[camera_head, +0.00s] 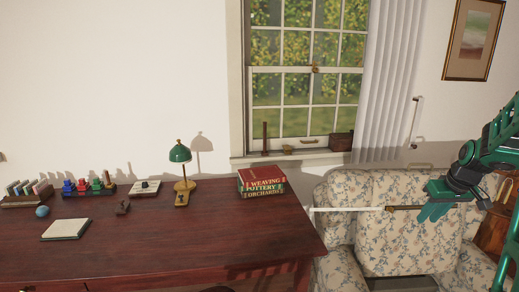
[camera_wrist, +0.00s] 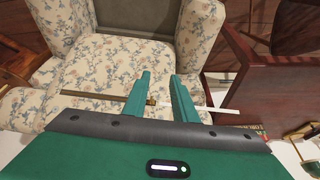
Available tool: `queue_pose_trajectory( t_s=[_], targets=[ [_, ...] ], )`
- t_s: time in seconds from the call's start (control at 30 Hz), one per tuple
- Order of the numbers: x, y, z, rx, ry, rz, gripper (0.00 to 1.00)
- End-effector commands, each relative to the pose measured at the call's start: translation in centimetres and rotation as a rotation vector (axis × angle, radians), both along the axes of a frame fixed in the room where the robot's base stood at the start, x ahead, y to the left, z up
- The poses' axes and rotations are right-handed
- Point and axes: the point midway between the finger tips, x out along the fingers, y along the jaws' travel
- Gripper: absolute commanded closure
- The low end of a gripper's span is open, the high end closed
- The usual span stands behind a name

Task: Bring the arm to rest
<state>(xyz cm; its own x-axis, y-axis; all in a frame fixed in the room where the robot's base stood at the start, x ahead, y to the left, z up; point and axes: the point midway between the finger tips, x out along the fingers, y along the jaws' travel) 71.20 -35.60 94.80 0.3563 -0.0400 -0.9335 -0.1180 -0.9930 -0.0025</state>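My gripper (camera_head: 430,212) is at the right in the head view, in front of the flowered armchair (camera_head: 375,240). In the wrist view the two teal fingers of my gripper (camera_wrist: 160,76) stand apart with a clear gap, so it is open. A long thin rod (camera_head: 345,209), part white and part brown with a brass joint, runs level across the armchair. In the wrist view the rod (camera_wrist: 220,108) crosses behind or between the fingers; I cannot tell whether they touch it. My arm reaches in from the right edge.
A dark red desk (camera_head: 190,235) fills the left and middle, with a green lamp (camera_head: 181,155), stacked books (camera_head: 262,181) and small items. A window (camera_head: 310,80) with a sill stands behind. The wall above the desk is clear.

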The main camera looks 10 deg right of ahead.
Motion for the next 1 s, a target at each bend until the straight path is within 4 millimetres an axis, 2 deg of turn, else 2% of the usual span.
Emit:
queue_pose_trajectory(
  t_s=[0.27, 0.47, 0.57, 0.8, 0.9, 1.0],
  targets=[
    [-4.0, 2.8, 1.4, 0.016, 0.056, -0.064, 0.75],
    [-8.1, 6.2, 2.6, 0.035, 0.112, -0.124, 0.75],
    [-11.5, 8.6, 3.3, 0.047, 0.151, -0.17, 0.75],
    [-20.8, 14.3, 3.6, 0.089, 0.258, -0.304, 0.75],
    [-24.3, 16.1, 3.4, 0.105, 0.297, -0.354, 0.75],
    [-26.9, 17.3, 3.0, 0.116, 0.328, -0.393, 0.75]
  ],
)
